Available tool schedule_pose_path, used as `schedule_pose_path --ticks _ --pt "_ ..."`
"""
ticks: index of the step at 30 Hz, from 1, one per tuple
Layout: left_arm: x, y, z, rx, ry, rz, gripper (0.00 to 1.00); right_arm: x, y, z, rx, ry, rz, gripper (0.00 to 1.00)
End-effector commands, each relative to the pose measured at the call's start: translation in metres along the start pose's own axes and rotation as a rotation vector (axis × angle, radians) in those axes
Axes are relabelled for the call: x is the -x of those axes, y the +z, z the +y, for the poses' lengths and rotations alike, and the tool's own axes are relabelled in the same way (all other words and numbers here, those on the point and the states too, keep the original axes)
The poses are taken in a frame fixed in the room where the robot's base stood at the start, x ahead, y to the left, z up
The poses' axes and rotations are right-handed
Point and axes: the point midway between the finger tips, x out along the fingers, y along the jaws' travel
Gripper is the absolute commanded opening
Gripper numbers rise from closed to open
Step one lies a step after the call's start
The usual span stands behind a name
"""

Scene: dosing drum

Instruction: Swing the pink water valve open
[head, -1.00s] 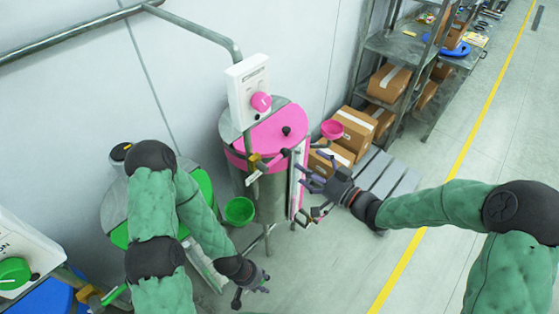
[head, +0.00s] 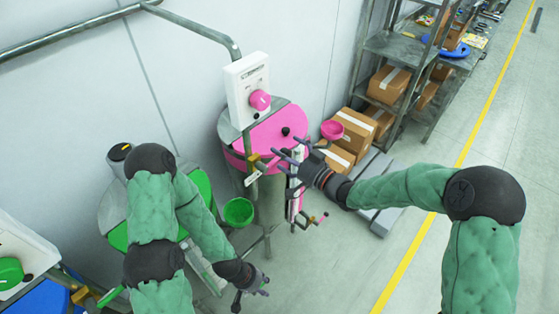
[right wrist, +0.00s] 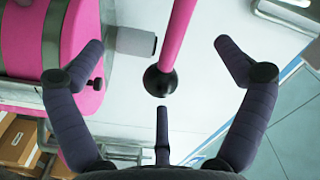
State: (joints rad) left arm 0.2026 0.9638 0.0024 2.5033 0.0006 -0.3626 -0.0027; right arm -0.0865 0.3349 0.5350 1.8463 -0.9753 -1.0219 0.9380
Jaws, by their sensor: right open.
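The pink water valve's lever (right wrist: 180,40) is a pink rod with a black ball at its end, in the right wrist view. It comes in from the top between my right gripper's spread fingers, and I see no finger closed on it. In the head view the brass valve body (head: 252,164) sits on the pipe before the pink-lidded drum (head: 275,130). My right gripper (head: 289,156) is open just right of it and hides most of the lever. My left gripper (head: 255,286) is low in front of the drums, its fingers apart and empty.
A control box (head: 246,88) with a pink knob is above the drum. A pink funnel (head: 332,130) and a green funnel (head: 238,212) flank it. A second pink handle (head: 321,217) is low on the drum's right.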

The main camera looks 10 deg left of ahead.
Motion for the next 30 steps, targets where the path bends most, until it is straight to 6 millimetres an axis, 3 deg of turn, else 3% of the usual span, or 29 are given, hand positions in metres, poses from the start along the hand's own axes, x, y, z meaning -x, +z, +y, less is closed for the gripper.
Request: schedule_pose_path --ticks 12,30 --pt "0.000 0.000 0.000 0.000 0.000 0.000 0.40 0.000 0.000 -0.001 0.000 0.000 0.000 1.00" --pt "0.010 0.000 0.004 0.000 0.000 0.000 0.40 0.000 -0.005 -0.018 0.001 -0.001 0.000 1.00"
